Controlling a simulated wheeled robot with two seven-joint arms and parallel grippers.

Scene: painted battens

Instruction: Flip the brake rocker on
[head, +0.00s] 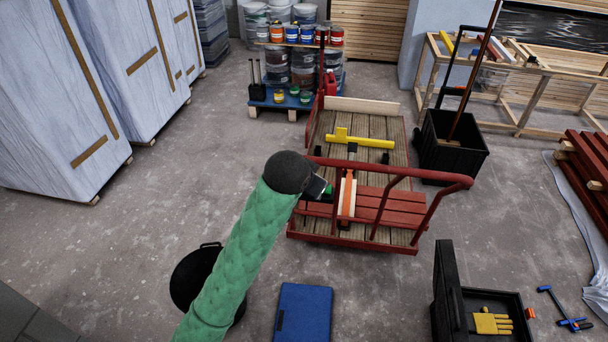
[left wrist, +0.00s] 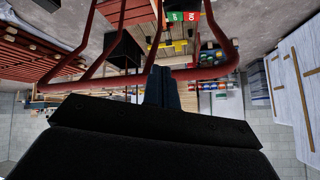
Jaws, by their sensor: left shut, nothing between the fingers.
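The brake rocker (left wrist: 183,16) shows in the left wrist view as a small green and red block with white lettering, at the top, beyond the cart's handle bar. Its tilt is too small to tell. In the head view a green bit of it (head: 328,190) shows beside my gripper. The cart (head: 400,171) has a red tubular handle and a plank deck. My left gripper (head: 318,189) is at the left end of the handle, mostly hidden by my wrist. In the left wrist view its fingers (left wrist: 161,88) are together and empty, apart from the rocker.
Red boards, a yellow piece (head: 360,140) and a clamp-like tool lie on the cart. A black bin (head: 452,150) stands at its right. A blue case (head: 303,312), a black bucket (head: 190,280) and an open toolbox (head: 490,315) are on the floor in front.

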